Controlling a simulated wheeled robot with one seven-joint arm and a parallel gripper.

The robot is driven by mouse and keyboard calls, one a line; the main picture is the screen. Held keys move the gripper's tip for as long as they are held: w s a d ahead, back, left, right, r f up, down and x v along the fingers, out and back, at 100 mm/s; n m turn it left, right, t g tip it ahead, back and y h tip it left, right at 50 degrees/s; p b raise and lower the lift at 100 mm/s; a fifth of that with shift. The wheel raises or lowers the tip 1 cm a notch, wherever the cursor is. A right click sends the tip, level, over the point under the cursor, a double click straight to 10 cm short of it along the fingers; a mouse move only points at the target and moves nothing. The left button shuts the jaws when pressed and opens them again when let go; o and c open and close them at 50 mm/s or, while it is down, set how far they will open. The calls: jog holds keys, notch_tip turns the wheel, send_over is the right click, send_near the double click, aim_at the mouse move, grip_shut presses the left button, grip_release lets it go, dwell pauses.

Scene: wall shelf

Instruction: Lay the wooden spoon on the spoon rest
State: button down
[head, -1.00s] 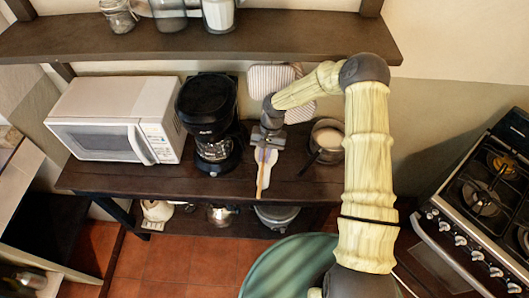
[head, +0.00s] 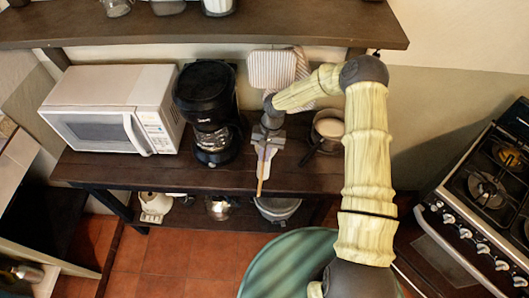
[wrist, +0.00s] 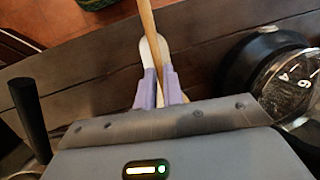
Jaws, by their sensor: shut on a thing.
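My gripper (head: 267,150) is shut on the wooden spoon (head: 262,175) above the front part of the dark bench. It also shows in the wrist view (wrist: 160,82), with two purple fingers on the spoon. The spoon's thin handle (wrist: 148,20) sticks out past the fingers toward the bench's front edge; its other end is hidden by the gripper. The white spoon rest (wrist: 163,48) lies under the fingers and handle, mostly covered. I cannot tell whether the spoon touches it.
A black coffee maker (head: 207,100) stands close left of my gripper, with a white microwave (head: 112,112) beyond. A pot with a dark handle (head: 327,129) stands close right. A striped thing (head: 272,70) is behind. A wall shelf (head: 200,32) runs above.

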jog(key=shift+f+b, duration=0.55)
jog(key=shift+f, duration=0.5)
jog(key=shift+f+b, duration=0.55)
jog(key=shift+f, duration=0.2)
jog(key=c, duration=1.5)
grip_release()
jog(key=shift+o, duration=0.2)
jog(key=shift+r+p, duration=2.45)
jog(key=shift+r, duration=1.6)
jog(key=shift+d, duration=0.1)
